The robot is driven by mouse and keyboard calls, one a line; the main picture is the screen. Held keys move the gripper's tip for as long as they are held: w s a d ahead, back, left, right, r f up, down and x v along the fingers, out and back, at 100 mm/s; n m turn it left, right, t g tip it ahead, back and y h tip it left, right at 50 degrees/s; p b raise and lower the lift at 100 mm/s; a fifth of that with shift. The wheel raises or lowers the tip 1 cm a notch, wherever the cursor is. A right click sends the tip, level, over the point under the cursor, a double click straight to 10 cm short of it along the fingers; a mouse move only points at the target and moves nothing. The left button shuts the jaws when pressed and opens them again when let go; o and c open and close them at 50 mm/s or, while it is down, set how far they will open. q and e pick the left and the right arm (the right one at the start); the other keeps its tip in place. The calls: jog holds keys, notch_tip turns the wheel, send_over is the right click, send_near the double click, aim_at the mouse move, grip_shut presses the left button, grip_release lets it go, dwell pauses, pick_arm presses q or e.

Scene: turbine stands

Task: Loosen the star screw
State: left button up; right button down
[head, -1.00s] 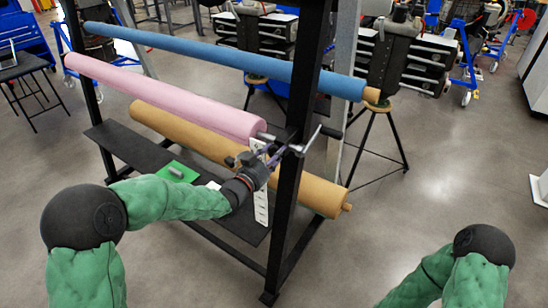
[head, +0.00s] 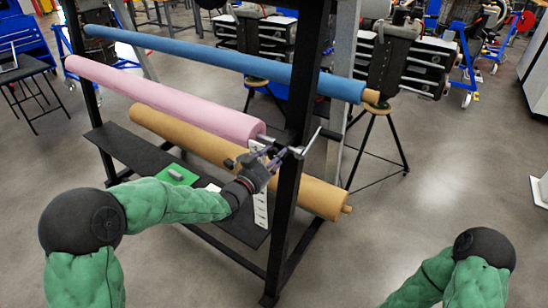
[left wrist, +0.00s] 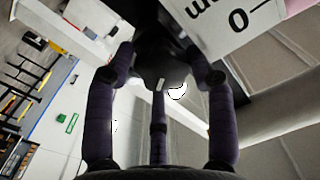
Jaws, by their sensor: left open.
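My left gripper (head: 276,157) is at the black upright of the roll stand, by the near end of the pink roll. The left wrist view shows its dark fingers (left wrist: 163,78) spread apart around a dark knob (left wrist: 160,58), which looks like the star screw. I cannot tell whether the fingers touch it. In the head view the gripper hides the screw. My right arm shows only in part at the lower right, and its gripper is out of view.
The stand carries a pink roll (head: 165,100), a blue roll (head: 220,57) and a tan roll (head: 230,158). A crank handle (head: 318,137) sticks out right of the upright (head: 290,200). A white marked strip (head: 261,208) hangs beside it.

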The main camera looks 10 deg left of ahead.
aim_at(272, 155)
pick_arm(q)
jog(key=shift+a+r, duration=0.2)
jog(key=shift+a, duration=0.15)
jog(key=shift+c, duration=0.2)
jog(key=shift+s+a+f, duration=0.15)
jog(key=shift+s+f, duration=0.05)
jog(key=shift+s, duration=0.05)
jog(key=shift+c, duration=0.3)
jog(key=shift+s+a+b, duration=0.1)
jog(key=shift+s+b, duration=0.2)
jog(key=shift+s, duration=0.1)
jog(key=o, duration=0.4)
jog(key=shift+v, duration=1.05)
jog(key=shift+s+a+r, duration=0.1)
jog(key=shift+s+a, duration=0.05)
jog(key=shift+a, duration=0.05)
jog(key=shift+s+b, duration=0.3)
jog(key=shift+s, duration=0.25)
jog(key=shift+d, duration=0.1)
